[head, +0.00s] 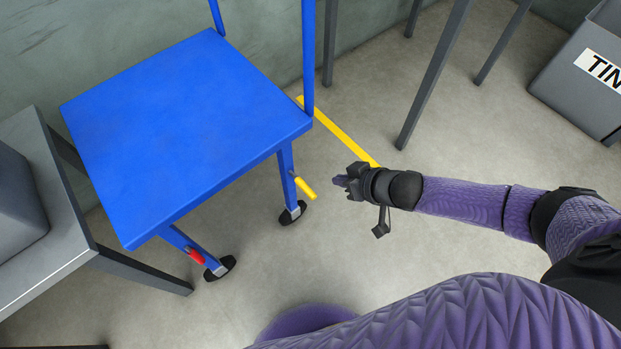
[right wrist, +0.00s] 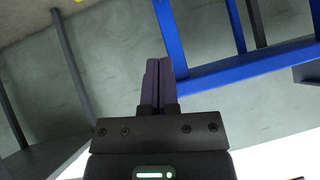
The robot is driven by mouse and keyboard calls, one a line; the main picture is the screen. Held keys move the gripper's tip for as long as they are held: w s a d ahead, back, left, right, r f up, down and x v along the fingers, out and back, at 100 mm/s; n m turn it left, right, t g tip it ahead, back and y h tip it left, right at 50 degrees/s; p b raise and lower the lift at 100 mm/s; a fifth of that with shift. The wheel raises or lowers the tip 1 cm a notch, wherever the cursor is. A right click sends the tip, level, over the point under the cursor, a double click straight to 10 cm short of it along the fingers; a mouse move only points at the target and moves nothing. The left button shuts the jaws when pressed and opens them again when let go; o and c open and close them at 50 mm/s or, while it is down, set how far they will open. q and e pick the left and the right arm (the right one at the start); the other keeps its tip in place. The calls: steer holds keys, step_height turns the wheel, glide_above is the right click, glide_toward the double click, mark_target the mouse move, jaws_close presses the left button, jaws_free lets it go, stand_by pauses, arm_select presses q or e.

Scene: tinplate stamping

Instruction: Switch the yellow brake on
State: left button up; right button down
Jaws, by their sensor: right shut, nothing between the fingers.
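The yellow brake (head: 305,187) is a small lever on the near right leg of the blue cart (head: 190,120), just above a black caster. It slants down to the right, away from the leg. My right gripper (head: 338,181) is shut and empty, a short gap to the right of the yellow brake's free end. In the right wrist view its two fingers (right wrist: 158,82) are pressed together with nothing between them. The blue cart's frame (right wrist: 245,70) also shows there, but I cannot make out the brake. My left gripper is not in view.
A red lever (head: 195,255) sits on the cart's other near leg. A grey table (head: 45,250) stands at the left. Dark table legs (head: 432,75) and a grey bin (head: 575,85) are at the back right. A yellow line (head: 340,133) marks the floor.

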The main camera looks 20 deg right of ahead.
steer(key=b, duration=0.8)
glide_above(304, 185)
steer(key=s+d, duration=0.2)
step_height(304, 185, down, 8)
steer(key=shift+a+f+b, duration=0.15)
steer(key=shift+f+b, duration=0.7)
steer(key=shift+f, duration=0.1)
steer(key=shift+a+f+b, duration=0.1)
steer(key=shift+f+b, duration=0.3)
steer(key=shift+f, duration=0.1)
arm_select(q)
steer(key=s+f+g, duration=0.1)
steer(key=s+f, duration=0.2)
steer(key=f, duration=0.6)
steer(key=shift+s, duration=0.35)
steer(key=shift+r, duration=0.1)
arm_select(e)
steer(key=shift+s, duration=0.1)
